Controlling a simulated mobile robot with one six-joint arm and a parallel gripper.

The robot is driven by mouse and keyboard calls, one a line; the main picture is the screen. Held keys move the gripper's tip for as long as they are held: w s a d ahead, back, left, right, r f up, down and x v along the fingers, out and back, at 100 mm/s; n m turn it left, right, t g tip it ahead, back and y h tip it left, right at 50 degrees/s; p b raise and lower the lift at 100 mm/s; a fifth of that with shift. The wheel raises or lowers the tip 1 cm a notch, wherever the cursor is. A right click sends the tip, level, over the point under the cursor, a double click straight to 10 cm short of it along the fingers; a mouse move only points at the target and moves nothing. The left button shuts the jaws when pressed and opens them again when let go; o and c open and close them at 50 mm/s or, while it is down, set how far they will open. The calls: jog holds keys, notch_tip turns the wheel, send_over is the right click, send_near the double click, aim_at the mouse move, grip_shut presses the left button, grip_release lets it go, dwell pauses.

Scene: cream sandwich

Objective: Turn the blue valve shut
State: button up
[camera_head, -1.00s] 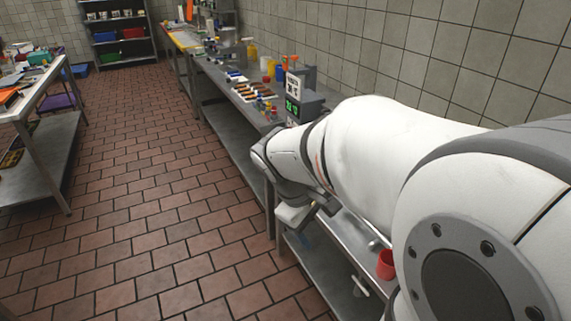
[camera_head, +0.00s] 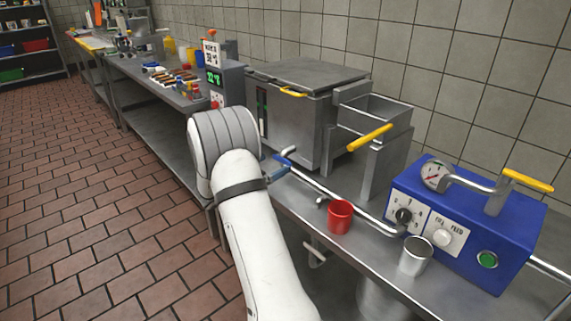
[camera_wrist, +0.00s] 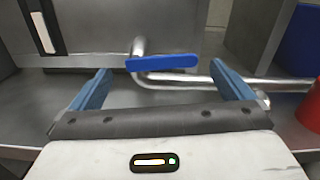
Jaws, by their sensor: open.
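The blue valve handle (camera_wrist: 162,62) is a flat blue lever on a silver pipe (camera_wrist: 225,82). In the wrist view it lies nearly level across the pipe, just beyond and between my fingertips. My gripper (camera_wrist: 160,85) is open with its two blue fingers apart, and nothing is between them. In the head view the handle (camera_head: 283,158) shows small beside the fryer's front corner, and my gripper (camera_head: 272,168) is close to it, partly hidden behind my own arm. I cannot tell whether a finger touches the handle.
A red cup (camera_head: 340,216) and a metal cup (camera_head: 415,255) stand on the steel counter (camera_head: 300,205) near the pipe. A blue machine (camera_head: 470,220) with a gauge is at right. A steel fryer (camera_head: 300,110) with a yellow-handled basket stands behind.

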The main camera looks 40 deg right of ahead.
aim_at(281, 160)
jog(key=d, duration=0.6)
jog(key=shift+w+d, duration=0.25)
jog(key=shift+d, duration=0.15)
jog(key=shift+c, duration=0.6)
